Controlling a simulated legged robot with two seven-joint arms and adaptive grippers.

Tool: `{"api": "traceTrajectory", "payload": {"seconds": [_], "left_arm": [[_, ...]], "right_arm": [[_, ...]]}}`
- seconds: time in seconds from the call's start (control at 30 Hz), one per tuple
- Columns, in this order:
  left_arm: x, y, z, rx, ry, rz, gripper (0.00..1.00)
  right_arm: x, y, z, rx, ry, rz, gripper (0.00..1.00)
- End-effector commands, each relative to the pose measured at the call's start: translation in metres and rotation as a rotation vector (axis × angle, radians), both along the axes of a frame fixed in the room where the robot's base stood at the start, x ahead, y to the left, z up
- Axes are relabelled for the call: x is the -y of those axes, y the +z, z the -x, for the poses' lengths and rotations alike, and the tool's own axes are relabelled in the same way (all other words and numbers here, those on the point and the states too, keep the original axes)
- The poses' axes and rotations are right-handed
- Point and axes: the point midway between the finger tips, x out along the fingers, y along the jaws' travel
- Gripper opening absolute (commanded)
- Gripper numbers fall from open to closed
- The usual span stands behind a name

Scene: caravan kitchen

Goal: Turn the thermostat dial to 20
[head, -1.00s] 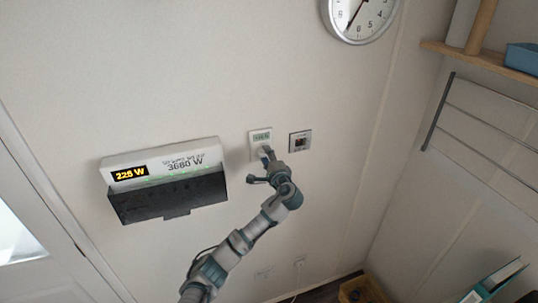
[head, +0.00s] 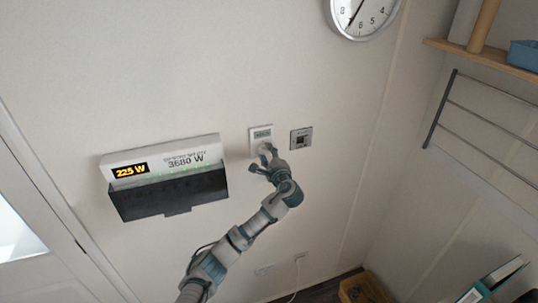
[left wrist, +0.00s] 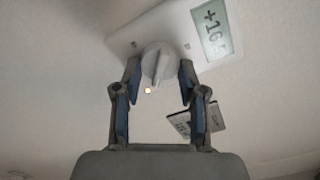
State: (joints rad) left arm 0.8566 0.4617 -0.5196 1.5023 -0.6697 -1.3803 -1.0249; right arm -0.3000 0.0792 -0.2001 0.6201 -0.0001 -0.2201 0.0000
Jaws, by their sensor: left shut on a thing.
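The thermostat (head: 260,134) is a white wall unit with a small display. In the left wrist view its display (left wrist: 217,30) reads about +16, and the last digit is not clear. The round white dial (left wrist: 157,64) with a raised grip bar sits below the display. My left gripper (left wrist: 158,78) has its two blue-padded fingers on either side of the dial and is shut on it. In the head view my left gripper (head: 266,156) covers the lower part of the thermostat. My right gripper is not in view.
A power panel (head: 165,166) reading 225 W hangs left of the thermostat. A square switch plate (head: 301,138) is just to its right.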

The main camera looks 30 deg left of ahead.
Motion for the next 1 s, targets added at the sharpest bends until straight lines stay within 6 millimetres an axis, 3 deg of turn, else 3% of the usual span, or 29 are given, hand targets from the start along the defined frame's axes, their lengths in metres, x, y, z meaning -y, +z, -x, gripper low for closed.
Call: {"api": "traceTrajectory", "payload": {"seconds": [0.13,0.17,0.27,0.67,1.0], "left_arm": [[-0.003,0.007,0.001,0.01,0.006,-0.005,0.06],[-0.003,0.007,0.001,0.012,0.005,-0.005,0.43],[-0.003,0.006,0.001,0.01,0.003,-0.004,0.66],[0.011,0.005,0.006,0.008,-0.002,-0.006,0.66],[0.063,0.002,0.051,0.006,-0.002,-0.002,0.66]], "right_arm": [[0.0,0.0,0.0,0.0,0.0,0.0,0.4],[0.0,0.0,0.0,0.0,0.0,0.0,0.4],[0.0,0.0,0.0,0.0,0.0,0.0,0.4],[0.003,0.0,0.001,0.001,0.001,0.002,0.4],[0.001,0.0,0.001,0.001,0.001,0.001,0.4]]}}
